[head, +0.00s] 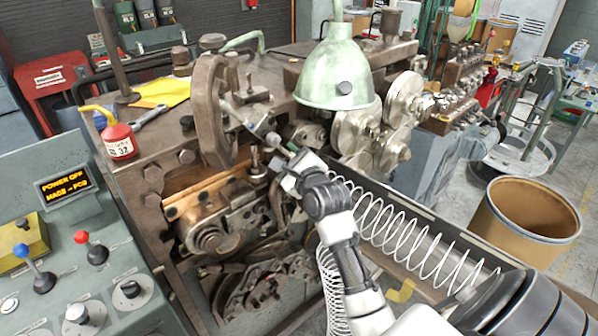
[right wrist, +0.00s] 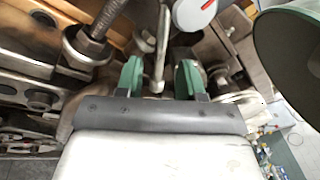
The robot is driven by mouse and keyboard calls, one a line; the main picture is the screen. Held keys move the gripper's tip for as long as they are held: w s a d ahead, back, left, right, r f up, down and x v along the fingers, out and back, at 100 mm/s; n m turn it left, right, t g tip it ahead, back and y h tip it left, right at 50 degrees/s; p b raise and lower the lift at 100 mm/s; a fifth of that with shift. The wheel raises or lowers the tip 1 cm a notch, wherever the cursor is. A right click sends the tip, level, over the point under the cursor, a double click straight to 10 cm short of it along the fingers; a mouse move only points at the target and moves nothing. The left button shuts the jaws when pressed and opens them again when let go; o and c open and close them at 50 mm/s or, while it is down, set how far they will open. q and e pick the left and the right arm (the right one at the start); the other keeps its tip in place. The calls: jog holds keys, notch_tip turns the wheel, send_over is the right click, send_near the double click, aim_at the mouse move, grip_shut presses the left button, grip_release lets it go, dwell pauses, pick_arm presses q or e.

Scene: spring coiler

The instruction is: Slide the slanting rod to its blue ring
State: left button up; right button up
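The slanting rod (head: 238,116) is a thin grey metal bar that runs down to the right from beside the big upright wheel in the head view. In the right wrist view the rod (right wrist: 161,45) comes down between the two green finger pads, its rounded end near the palm. My right gripper (head: 282,146) is around the rod's lower end. In the wrist view the right gripper (right wrist: 159,78) is open, with a gap on both sides of the rod. My left gripper is not in view.
A green lamp shade (head: 338,75) hangs close behind my right gripper. The heavy wheel (head: 212,115) stands to its left. A long coiled spring (head: 405,232) lies in the trough beside my arm. In the wrist view a threaded bolt (right wrist: 105,18) stands left of the fingers.

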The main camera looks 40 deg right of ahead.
jog(key=s+a+b, duration=0.1)
jog(key=s, duration=0.7)
jog(key=shift+b, duration=0.4)
jog(key=shift+a, duration=0.15)
